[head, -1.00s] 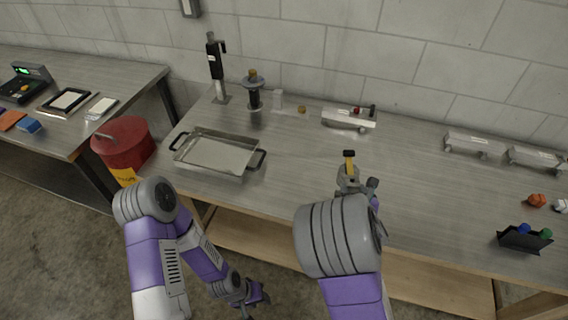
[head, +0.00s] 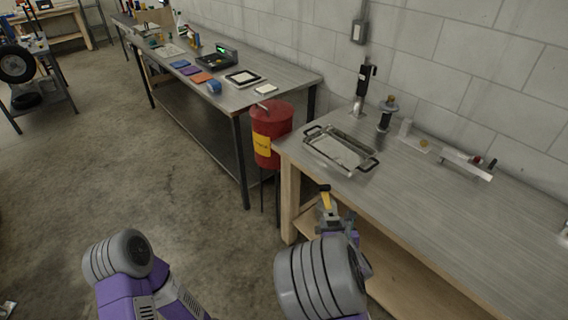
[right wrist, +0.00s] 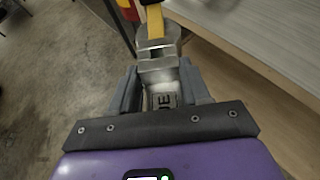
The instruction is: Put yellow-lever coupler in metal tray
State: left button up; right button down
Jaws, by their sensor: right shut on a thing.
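The yellow-lever coupler (head: 326,208) is a grey metal piece with a yellow lever and dark tip. My right gripper (right wrist: 161,92) is shut on it, and the coupler also shows large in the right wrist view (right wrist: 157,52). In the head view my right gripper (head: 335,228) is at the front edge of the workbench, below and in front of the metal tray. The metal tray (head: 365,166) is a shallow rectangular pan with dark handles, near the bench's left end; its inside looks empty. My left gripper is out of view; only part of that arm shows.
A red bin (head: 270,122) with a yellow label stands between the workbench (head: 430,205) and a second table (head: 225,97). Behind the tray stand a black jack (head: 362,88) and a dark cylindrical part (head: 386,114). An aluminium coupler (head: 467,165) lies to the right.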

aim_at(342, 154)
jog(key=u, duration=0.1)
jog(key=k, duration=0.3)
jog(key=u, duration=1.1)
jog(key=i, duration=1.4)
jog(key=z, duration=0.4)
jog(key=i, duration=1.1)
jog(key=z, duration=1.5)
jog(key=i, duration=0.65)
jog(key=z, duration=0.6)
